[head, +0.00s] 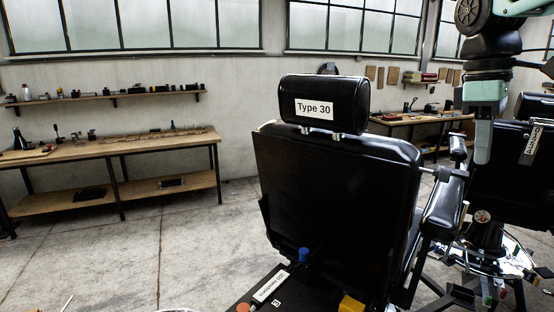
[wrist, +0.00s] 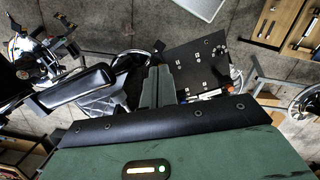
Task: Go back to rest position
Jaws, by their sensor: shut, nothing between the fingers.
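My gripper (head: 482,158) hangs down from my arm at the upper right of the head view, to the right of the black barber chair's backrest (head: 325,195). In the wrist view my gripper (wrist: 158,72) has its two grey fingers together, with nothing held. The chair's headrest (head: 325,103) bears a "Type 30" label. The chair's padded armrest (head: 445,208) lies below and left of the gripper in the head view.
A black control panel (head: 265,285) with a blue knob (head: 304,254) is at the bottom. A second black chair (head: 510,170) stands close on the right. Workbenches (head: 105,146) line the wall. The floor (head: 195,240) at left is clear.

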